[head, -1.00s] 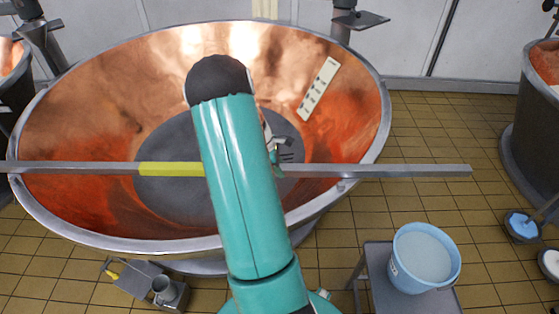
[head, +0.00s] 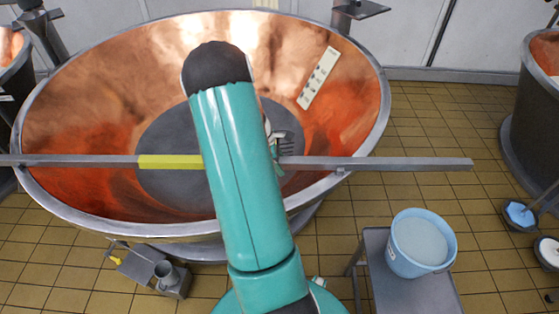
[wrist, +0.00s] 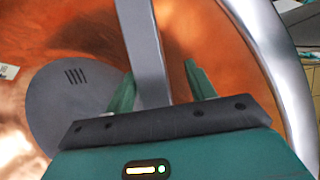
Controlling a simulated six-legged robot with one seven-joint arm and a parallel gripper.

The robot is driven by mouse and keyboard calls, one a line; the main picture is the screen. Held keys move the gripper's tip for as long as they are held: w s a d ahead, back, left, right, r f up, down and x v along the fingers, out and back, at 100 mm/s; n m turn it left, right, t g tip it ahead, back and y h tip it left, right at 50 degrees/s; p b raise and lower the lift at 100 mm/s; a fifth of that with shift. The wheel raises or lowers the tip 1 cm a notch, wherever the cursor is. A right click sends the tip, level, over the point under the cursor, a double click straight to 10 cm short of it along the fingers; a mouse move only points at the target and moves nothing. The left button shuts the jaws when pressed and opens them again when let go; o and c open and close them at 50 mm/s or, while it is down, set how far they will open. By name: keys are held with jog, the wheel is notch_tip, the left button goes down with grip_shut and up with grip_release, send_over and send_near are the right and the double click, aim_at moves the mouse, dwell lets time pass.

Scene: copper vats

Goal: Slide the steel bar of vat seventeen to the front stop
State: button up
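The steel bar (head: 385,163) lies across the copper vat (head: 90,95), overhanging the rim on the right and running out of the picture on the left. It has a yellow section (head: 170,161) left of my arm. My gripper (head: 281,152) is at the bar, partly hidden behind my arm in the head view. In the wrist view the bar (wrist: 144,45) passes between the two fingers of my gripper (wrist: 160,73). The fingers are apart, with a visible gap beside the right one. I cannot make out the front stop or a vat number.
A white strip with dark marks (head: 318,78) is on the vat's inner wall. A blue bucket (head: 420,245) stands on a grey stand (head: 385,285) at front right. A metal device with a cup (head: 155,272) sits at front left.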

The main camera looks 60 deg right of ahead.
jog(key=shift+d+f, duration=0.1)
jog(key=shift+d, duration=0.1)
jog(key=shift+w+r, duration=0.15)
jog(key=shift+r, duration=0.15)
jog(key=v, duration=1.3)
jog(key=shift+w+a+r, duration=0.1)
jog(key=shift+r, duration=0.05)
